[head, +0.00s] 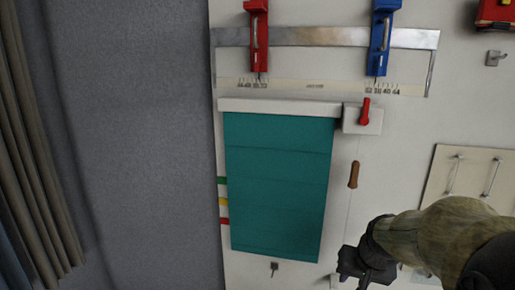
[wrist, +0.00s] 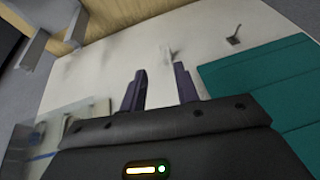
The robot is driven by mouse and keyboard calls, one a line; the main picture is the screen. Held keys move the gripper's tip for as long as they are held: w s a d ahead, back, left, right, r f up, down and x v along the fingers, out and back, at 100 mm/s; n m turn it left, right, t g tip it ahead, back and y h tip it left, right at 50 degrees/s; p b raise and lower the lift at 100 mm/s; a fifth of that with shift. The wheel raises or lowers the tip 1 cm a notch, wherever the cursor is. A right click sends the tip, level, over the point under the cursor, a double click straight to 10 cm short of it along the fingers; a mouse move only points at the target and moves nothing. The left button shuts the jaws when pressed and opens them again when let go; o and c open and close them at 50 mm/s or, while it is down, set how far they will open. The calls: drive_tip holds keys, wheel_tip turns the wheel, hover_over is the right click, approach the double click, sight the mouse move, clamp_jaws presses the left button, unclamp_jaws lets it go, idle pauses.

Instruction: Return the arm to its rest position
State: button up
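My gripper (head: 366,268) is at the lower right of the head view, in front of the white panel. It is to the right of the teal blind's lower edge and below the wooden cord handle (head: 353,174). In the wrist view my gripper (wrist: 160,70) has its two dark fingers apart with nothing between them. The pale panel (wrist: 110,65) shows beyond the fingertips. Its distance from them is hard to tell.
The teal blind (head: 278,180) hangs from a white rail beside a red lever (head: 365,112). Red (head: 257,40) and blue (head: 381,40) clamps sit on a metal scale bar (head: 320,38). A board with metal handles (head: 470,180) is at right.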

drive_tip(key=s+a+f+n+g, duration=0.2)
drive_tip(key=s+a+f+n, duration=0.1)
drive_tip(key=s+a+f, duration=0.4)
wheel_tip(320, 180, down, 2)
drive_tip(key=s, duration=0.2)
drive_tip(key=shift+s+n, duration=0.3)
drive_tip(key=shift+s, duration=0.1)
drive_tip(key=shift+w+a, duration=0.1)
drive_tip(key=shift+w, duration=0.05)
